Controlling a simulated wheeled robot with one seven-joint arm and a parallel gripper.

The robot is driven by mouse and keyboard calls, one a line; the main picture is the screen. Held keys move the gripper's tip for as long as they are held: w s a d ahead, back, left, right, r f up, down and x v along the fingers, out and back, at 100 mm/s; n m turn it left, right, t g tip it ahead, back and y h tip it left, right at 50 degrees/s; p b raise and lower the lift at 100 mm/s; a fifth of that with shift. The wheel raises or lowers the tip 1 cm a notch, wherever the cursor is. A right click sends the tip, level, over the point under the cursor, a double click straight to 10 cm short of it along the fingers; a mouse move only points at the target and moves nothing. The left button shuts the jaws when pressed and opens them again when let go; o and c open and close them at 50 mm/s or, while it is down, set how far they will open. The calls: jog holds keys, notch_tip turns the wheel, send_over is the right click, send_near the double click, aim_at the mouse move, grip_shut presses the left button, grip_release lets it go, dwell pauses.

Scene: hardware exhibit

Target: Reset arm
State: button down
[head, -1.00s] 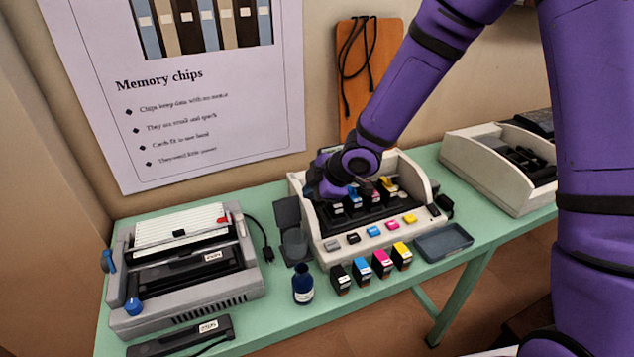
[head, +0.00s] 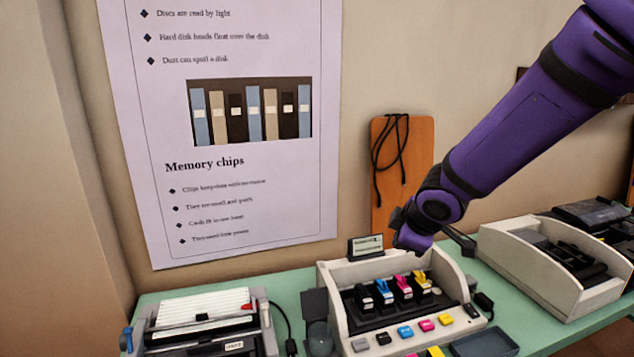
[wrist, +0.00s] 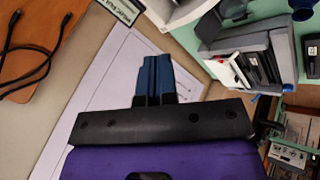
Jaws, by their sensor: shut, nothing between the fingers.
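My purple arm (head: 530,120) reaches in from the upper right in the head view. My gripper (head: 400,225) is above the back of the white printer (head: 335,285), apart from its cartridges. In the wrist view its dark blue fingers (wrist: 154,76) are together with nothing between them. Several cartridges with black, blue, pink and yellow tops (head: 403,288) sit in the printer's carriage. A row of coloured buttons (head: 404,332) runs along its front.
A grey printer (head: 205,325) stands at the left of the green table and another white machine (head: 560,255) at the right. An orange board (head: 418,150) with a black cable and a poster (head: 225,120) are on the wall behind. A small sign (head: 366,246) stands behind the printer.

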jog(key=s+d+r+m+h, duration=0.3)
jog(key=s+d+r+m, duration=0.5)
jog(key=s+d+r, duration=0.25)
jog(key=s+d+r+m, duration=0.1)
jog(key=s+r+m, duration=0.1)
jog(key=s, duration=0.6)
jog(key=s+d+r+m+g+y, duration=0.1)
jog(key=s+m, duration=0.3)
jog(key=s, duration=0.4)
jog(key=shift+r, duration=0.75)
